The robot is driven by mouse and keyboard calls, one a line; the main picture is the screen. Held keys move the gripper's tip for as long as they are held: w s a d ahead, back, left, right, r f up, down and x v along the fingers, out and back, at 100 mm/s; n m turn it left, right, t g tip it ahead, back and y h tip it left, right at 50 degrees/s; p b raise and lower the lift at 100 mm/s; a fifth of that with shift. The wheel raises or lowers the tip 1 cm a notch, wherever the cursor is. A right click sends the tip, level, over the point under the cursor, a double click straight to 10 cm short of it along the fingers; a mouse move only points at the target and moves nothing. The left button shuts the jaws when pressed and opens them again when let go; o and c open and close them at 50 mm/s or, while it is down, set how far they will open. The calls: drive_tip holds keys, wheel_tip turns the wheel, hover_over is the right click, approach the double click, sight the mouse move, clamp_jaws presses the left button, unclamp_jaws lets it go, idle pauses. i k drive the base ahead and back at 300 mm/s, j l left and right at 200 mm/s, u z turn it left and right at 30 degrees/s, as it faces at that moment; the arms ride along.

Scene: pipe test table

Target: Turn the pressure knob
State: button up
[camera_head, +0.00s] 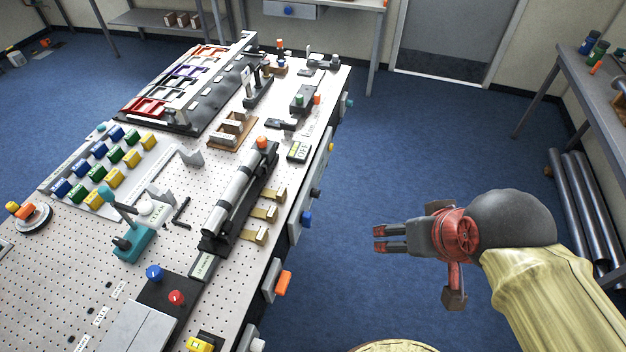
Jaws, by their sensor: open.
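A blue knob (153,272) and a red knob (176,297) stand on a dark panel near the front of the pipe test table (60,262). More knobs sit on the table's right side face: a blue one (305,217), an orange one (283,284) and a teal one (347,103). The labels are too small to read, so I cannot tell which is the pressure knob. My gripper (379,239) is open and empty, over the blue floor to the right of the table. Its fingers point left toward the table edge, apart from every knob.
A silver cylinder (232,200) lies in a black cradle with brass brackets (264,212) beside it. A teal lever device (130,240) and rows of coloured blocks (105,168) stand farther left. The floor (400,140) between is clear.

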sight(315, 193)
drive_tip(key=l+u, duration=0.1)
drive_tip(key=u, duration=0.25)
drive_tip(key=l+u, duration=0.1)
drive_tip(key=u, duration=0.25)
drive_tip(key=k+l+u, duration=0.15)
drive_tip(key=l, duration=0.3)
drive_tip(key=k+l+u, duration=0.15)
drive_tip(key=l, duration=0.3)
drive_tip(key=k+l+u, duration=0.15)
drive_tip(key=l, duration=0.25)
drive_tip(key=k+l+u, duration=0.2)
drive_tip(key=l, duration=0.45)
drive_tip(key=k+l, duration=0.15)
drive_tip(key=l, duration=0.1)
